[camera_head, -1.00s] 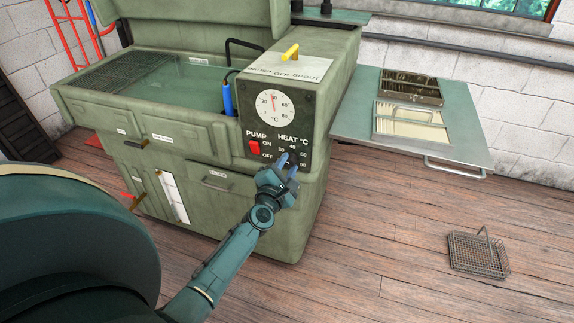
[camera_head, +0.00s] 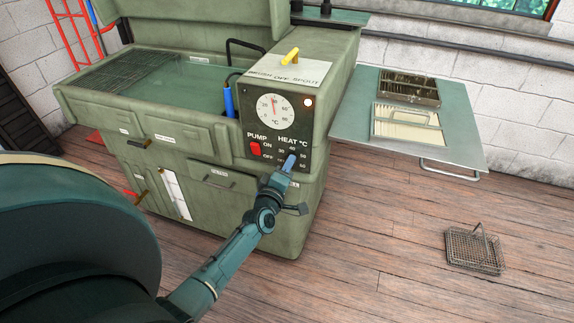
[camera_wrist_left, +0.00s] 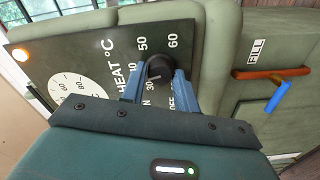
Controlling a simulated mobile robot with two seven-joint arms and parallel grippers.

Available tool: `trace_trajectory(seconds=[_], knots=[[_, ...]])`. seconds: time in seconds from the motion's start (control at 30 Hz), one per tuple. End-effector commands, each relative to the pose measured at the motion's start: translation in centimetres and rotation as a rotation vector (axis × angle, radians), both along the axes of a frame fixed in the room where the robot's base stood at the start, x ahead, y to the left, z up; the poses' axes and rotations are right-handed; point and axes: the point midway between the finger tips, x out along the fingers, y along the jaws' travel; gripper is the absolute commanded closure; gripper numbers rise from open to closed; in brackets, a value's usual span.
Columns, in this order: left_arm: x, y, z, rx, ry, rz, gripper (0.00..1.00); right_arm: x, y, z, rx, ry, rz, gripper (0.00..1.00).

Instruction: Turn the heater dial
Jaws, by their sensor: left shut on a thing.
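The heater dial (camera_wrist_left: 160,68) is a small black knob with a white mark on the dark control panel (camera_head: 245,108), ringed by numbers under "HEAT °C". My left gripper (camera_head: 291,161) reaches up to it from below in the head view and hides most of it there. In the left wrist view the blue fingers of my left gripper (camera_wrist_left: 158,80) are shut on the knob from both sides. I cannot read the exact setting. An indicator lamp (camera_head: 307,101) glows at the panel's upper right. My right gripper is not in view.
The red pump switch (camera_head: 255,149) and a round thermometer gauge (camera_head: 273,111) are beside the dial. A yellow lever (camera_head: 290,54) stands on top. A wire basket (camera_head: 474,250) lies on the wooden floor.

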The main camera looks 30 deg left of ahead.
Motion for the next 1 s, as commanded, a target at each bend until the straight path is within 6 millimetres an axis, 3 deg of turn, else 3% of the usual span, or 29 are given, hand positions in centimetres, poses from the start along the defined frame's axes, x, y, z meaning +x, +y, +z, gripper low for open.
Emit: trace_trajectory(seconds=[1.0], knots=[[0.0,0.0,0.1,0.922,0.223,0.001,0.93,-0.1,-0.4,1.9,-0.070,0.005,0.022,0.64]])
